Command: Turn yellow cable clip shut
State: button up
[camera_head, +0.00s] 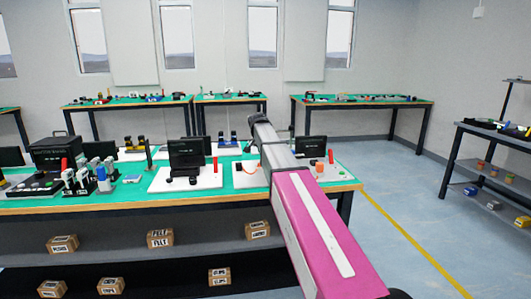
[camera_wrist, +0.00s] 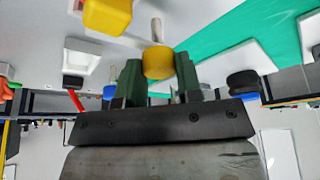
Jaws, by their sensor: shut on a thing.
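A yellow rounded piece (camera_wrist: 158,62), which looks like the yellow cable clip, sits between the two dark green fingers of my gripper (camera_wrist: 158,75) in the wrist view. The fingers are shut on its sides. A pale pin stands just beyond it. Whether the clip is turned open or shut I cannot tell. A second yellow block (camera_wrist: 107,17) shows at the upper left, apart from the fingers. In the head view my arm reaches over the workbench, and my gripper cannot be made out there.
The green-topped workbench (camera_head: 240,180) carries black screens (camera_head: 186,155), white boards and small fixtures. Red upright pieces stand near my arm. Cardboard boxes (camera_head: 160,238) lie on the shelf below. More benches stand along the back wall.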

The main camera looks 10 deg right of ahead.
jog(key=o, duration=0.9)
jog(key=v, duration=1)
jog(key=shift+s+a+r, duration=0.1)
jog(key=shift+s+r, duration=0.15)
jog(key=shift+r, duration=0.05)
